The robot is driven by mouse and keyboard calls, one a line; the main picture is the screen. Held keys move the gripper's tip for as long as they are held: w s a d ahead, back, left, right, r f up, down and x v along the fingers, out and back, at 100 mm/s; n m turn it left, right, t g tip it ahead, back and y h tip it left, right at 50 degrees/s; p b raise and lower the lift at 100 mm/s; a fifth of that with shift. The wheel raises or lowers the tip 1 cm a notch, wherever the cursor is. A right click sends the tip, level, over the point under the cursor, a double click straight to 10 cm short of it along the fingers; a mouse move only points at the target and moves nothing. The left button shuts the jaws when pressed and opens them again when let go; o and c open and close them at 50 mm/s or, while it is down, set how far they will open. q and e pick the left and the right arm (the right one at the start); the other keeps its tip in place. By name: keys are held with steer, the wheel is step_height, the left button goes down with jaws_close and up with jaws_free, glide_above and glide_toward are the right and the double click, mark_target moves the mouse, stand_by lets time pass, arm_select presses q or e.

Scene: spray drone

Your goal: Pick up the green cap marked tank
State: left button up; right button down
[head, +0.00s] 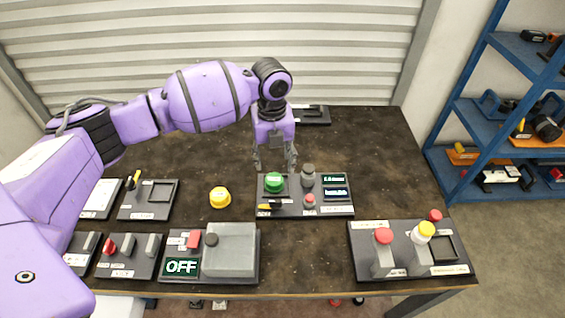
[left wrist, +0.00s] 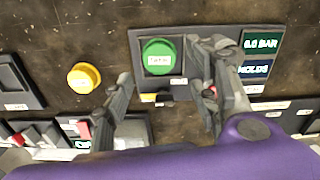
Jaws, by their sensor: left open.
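The green cap (head: 274,182) sits on the dark panel (head: 330,212) in the middle of the table, with a small white label on its top. In the left wrist view the green cap (left wrist: 158,57) lies ahead of and between the fingers. My left gripper (head: 276,163) is open and empty, pointing down just behind and above the cap. In the left wrist view its two fingers (left wrist: 165,90) are spread, and they appear apart from the cap. My right gripper is not in view.
Beside the cap stand a grey knob (head: 308,175), a red button (head: 310,200) and two displays (head: 335,186). A yellow cap (head: 220,197) lies to the left. The table's back right is clear.

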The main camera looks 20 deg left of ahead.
mark_target(272, 179)
arm_select(q)
steer(key=shift+s+a+f, duration=0.1)
steer(key=shift+s+f, duration=0.1)
steer(key=shift+f, duration=0.35)
steer(key=shift+s+f, duration=0.15)
steer(key=shift+f, duration=0.35)
steer(key=f, duration=0.5)
steer(key=shift+a, duration=0.2)
steer(key=shift+w, duration=0.1)
steer(key=c, duration=1)
steer(key=shift+r, duration=0.1)
steer(key=shift+c, duration=0.9)
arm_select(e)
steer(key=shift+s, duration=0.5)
